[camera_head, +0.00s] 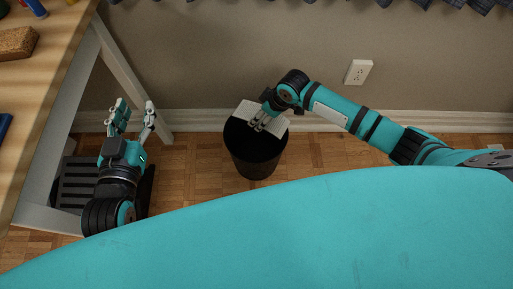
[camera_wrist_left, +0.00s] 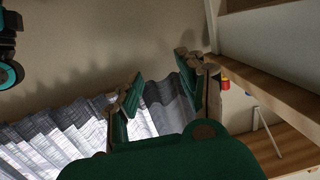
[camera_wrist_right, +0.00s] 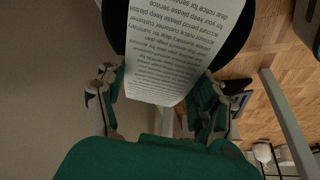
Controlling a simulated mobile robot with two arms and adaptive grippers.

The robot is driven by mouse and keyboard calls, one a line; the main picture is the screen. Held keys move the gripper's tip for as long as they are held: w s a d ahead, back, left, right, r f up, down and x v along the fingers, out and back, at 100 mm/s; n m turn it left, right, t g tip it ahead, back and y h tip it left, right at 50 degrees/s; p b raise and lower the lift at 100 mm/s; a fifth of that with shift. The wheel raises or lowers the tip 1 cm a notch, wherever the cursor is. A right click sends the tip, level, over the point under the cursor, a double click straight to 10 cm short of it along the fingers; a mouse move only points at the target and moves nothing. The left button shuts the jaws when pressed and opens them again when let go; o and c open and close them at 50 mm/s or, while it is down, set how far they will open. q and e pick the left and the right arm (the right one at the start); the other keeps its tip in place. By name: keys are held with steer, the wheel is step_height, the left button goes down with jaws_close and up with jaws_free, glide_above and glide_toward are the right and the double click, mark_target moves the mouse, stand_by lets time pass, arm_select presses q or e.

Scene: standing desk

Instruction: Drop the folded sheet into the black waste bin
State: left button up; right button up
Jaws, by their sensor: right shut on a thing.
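The folded sheet (camera_head: 248,109) is white; in the right wrist view it shows printed lines of text (camera_wrist_right: 175,50). My right gripper (camera_head: 258,124) is shut on the sheet and holds it over the mouth of the black waste bin (camera_head: 257,163). The bin stands upright on the floor, and its dark opening also shows behind the sheet in the right wrist view (camera_wrist_right: 236,40). The gripper hides part of the sheet and rim. My left gripper (camera_head: 134,109) is open and empty, well to the left of the bin.
The wooden desk (camera_head: 50,75) with a white leg frame (camera_head: 120,78) is at the left, with a cork-coloured block (camera_head: 17,43) on top. A dark slatted object (camera_head: 77,183) is below it. The wall with an outlet (camera_head: 358,72) is behind the bin.

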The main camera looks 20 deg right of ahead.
steer(key=shift+f+b, duration=0.95)
arm_select(q)
steer(key=s+r+t+h+b, duration=0.2)
steer(key=s+r+t, duration=0.3)
steer(key=r+t, duration=0.5)
steer(key=shift+d+r+h, duration=0.4)
steer(key=shift+r+h, duration=0.5)
steer(key=shift+r, duration=1.6)
arm_select(e)
steer(key=shift+f, duration=0.85)
arm_select(q)
steer(key=shift+s, duration=0.1)
arm_select(e)
steer(key=o, duration=0.8)
steer(key=shift+o, duration=0.2)
steer(key=v, duration=1.2)
